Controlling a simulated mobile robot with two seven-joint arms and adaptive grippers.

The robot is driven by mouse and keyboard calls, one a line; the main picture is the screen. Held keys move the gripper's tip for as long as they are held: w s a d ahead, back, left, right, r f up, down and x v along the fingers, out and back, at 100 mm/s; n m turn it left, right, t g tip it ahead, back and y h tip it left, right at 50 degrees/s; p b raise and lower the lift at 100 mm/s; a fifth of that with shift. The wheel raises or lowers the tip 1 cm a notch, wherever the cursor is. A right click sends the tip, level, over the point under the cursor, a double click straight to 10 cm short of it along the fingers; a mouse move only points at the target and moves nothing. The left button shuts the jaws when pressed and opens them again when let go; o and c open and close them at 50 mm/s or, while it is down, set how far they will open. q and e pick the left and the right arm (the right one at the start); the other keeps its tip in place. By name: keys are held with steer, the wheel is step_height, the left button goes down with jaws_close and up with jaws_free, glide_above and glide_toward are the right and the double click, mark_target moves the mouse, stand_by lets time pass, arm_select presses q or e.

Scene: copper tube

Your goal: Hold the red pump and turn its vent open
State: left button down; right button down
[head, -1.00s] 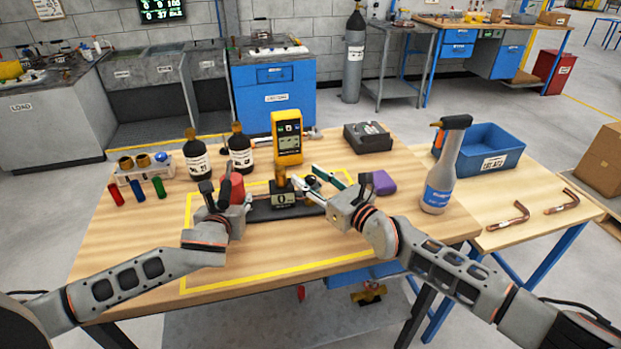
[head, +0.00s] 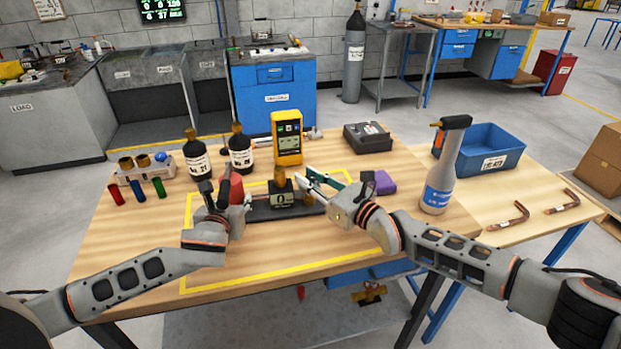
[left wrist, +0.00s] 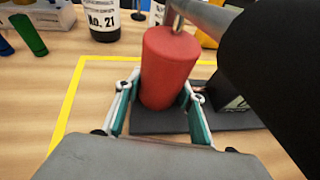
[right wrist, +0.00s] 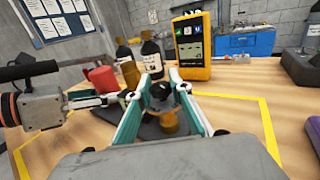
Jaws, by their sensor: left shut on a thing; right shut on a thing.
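The red pump (head: 237,186) stands upright on a dark base plate (head: 258,213); its red body (left wrist: 168,68) fills the middle of the left wrist view. My left gripper (left wrist: 158,98) is shut around its lower body, one finger on each side. A metal rod rises from its top. A small box with a dial (head: 281,193) and a brass cylinder (head: 279,177) stand to its right. My right gripper (right wrist: 161,78) is shut on a round black knob (right wrist: 159,94), seemingly the vent. Brass shows below the knob; my fingers partly hide it.
Two dark bottles (head: 196,158) and a yellow meter (head: 287,140) stand behind the plate. The table front within the yellow outline is clear.

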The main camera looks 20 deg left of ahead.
arm_select(q)
steer(key=shift+d, duration=0.25)
arm_select(e)
steer(key=shift+s+a+f+n+g+y, duration=0.15)
steer(key=shift+n+g+y, duration=0.35)
steer(key=shift+n+g, duration=0.55)
steer(key=shift+n+g+y, duration=0.4)
steer(key=shift+n+g, duration=0.15)
steer(key=shift+g, duration=0.8)
steer(key=shift+n+g, duration=0.3)
steer(key=shift+g, duration=0.1)
steer(key=shift+d, duration=0.2)
steer(key=c, duration=1.8)
jaws_free()
steer(key=shift+d, duration=0.1)
